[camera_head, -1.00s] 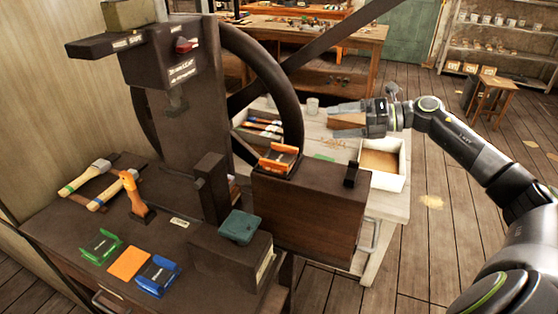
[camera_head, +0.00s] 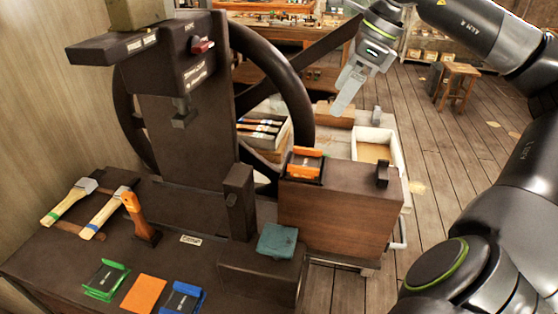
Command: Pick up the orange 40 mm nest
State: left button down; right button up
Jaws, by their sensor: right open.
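The orange nest (camera_head: 307,152), a small cradle with orange walls and a dark bed, sits on the top left part of a brown wooden box (camera_head: 335,222) beside the press. Its size marking is too small to read. My right gripper (camera_head: 345,100) is open and empty, pointing down, above and behind the nest and to its right, clearly apart from it. My left gripper is not in view.
The press's big handwheel (camera_head: 306,95) stands directly behind the orange nest. A dark upright block (camera_head: 383,174) stands on the box's right end. A green nest (camera_head: 106,280), flat orange square (camera_head: 143,294) and blue nest (camera_head: 183,300) lie on the bench; a teal block (camera_head: 277,241) sits nearby.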

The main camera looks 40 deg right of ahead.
jog(key=p, duration=0.2)
send_near(299, 161)
jog(key=shift+s+f, duration=0.15)
jog(key=shift+f, duration=0.15)
jog(key=shift+x, duration=0.85)
jog(key=shift+p+x, duration=0.95)
jog(key=shift+x, duration=1.15)
jog(key=shift+a+f, duration=0.2)
jog(key=shift+f, duration=0.2)
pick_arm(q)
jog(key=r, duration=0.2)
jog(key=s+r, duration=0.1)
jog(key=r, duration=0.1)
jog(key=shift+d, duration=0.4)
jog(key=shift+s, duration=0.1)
pick_arm(e)
jog(key=shift+w, duration=0.25)
jog(key=c, duration=1.4)
